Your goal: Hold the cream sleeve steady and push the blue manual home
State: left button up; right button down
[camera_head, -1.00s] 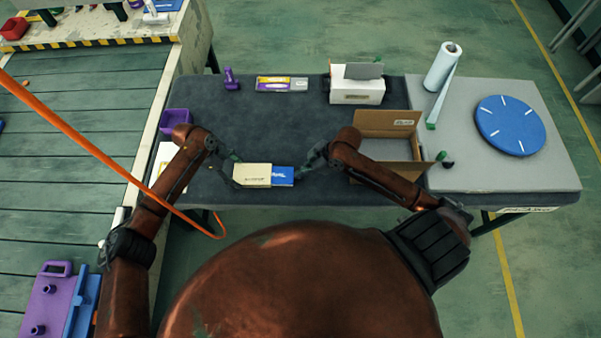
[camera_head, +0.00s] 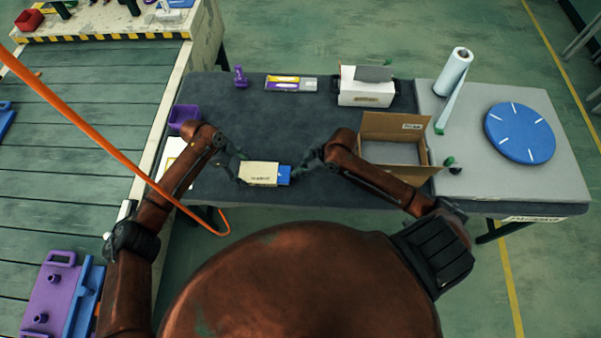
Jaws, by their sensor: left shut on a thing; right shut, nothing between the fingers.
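The cream sleeve (camera_head: 259,174) lies on the dark mat near the table's front edge. The blue manual (camera_head: 284,175) sticks out of the sleeve's right end by a short length; the rest is hidden inside. My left gripper (camera_head: 240,172) is shut on the sleeve's left end. My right gripper (camera_head: 295,172) is shut and empty, with its tips at the manual's right edge; I cannot tell whether they touch it.
An open cardboard box (camera_head: 394,152) stands right of my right gripper. Behind are a white box (camera_head: 366,93), a tray of small items (camera_head: 291,84) and a purple bin (camera_head: 184,117). A blue turntable (camera_head: 520,133) and paper roll (camera_head: 454,72) are far right. The mat's middle is clear.

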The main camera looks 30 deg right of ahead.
jog(key=shift+w+a, duration=0.5)
jog(key=shift+a, duration=0.35)
jog(key=shift+w+a, duration=0.25)
jog(key=shift+a, duration=0.15)
jog(key=shift+d, duration=0.1)
jog(key=shift+s+d, duration=0.55)
jog(key=shift+d, duration=0.25)
jog(key=shift+r, duration=3)
